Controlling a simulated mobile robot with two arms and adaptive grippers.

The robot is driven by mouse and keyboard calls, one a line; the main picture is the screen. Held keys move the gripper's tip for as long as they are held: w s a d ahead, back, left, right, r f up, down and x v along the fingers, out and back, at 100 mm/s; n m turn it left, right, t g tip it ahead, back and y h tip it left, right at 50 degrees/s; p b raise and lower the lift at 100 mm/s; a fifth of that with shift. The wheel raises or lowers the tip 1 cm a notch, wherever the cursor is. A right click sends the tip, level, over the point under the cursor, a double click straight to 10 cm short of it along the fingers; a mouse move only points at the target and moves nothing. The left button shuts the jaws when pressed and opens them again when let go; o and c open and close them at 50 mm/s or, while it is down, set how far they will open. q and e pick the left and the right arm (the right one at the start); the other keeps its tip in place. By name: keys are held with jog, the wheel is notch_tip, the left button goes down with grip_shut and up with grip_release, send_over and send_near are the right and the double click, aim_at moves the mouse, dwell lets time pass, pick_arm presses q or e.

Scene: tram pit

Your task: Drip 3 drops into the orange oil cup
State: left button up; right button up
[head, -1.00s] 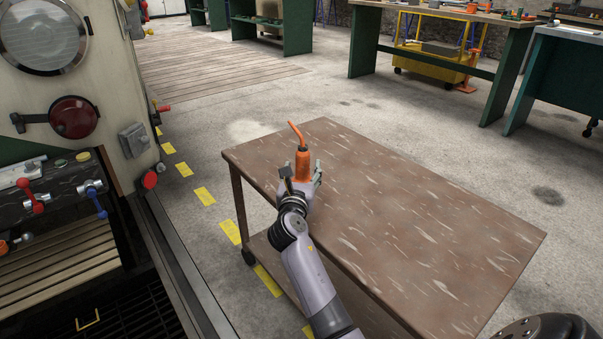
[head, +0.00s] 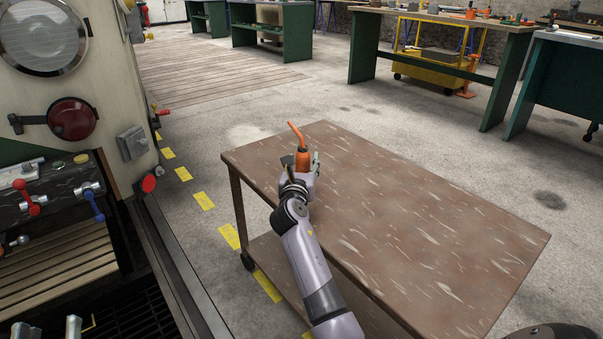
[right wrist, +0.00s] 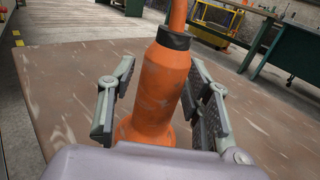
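An orange oil can (head: 303,160) with a thin bent spout stands near the far left corner of the brown table (head: 400,230). My right gripper (head: 301,168) is around its body. In the right wrist view the can (right wrist: 157,95) is between the two fingers (right wrist: 160,105), with gaps at its sides, so the gripper looks open. My left gripper (head: 47,328) shows only as two grey fingertips, apart and empty, at the lower left edge. I cannot make out an orange oil cup for certain; small round caps (head: 81,158) sit on the dark machine panel at left.
The machine at left carries a red lever (head: 27,198), a blue lever (head: 94,204) and wooden slats (head: 60,265). A dark grated pit lies below. Yellow floor marks (head: 230,236) run between machine and table. The tabletop is otherwise bare.

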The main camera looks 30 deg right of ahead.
grip_shut()
dwell(0.3)
jog(key=shift+r, duration=0.1)
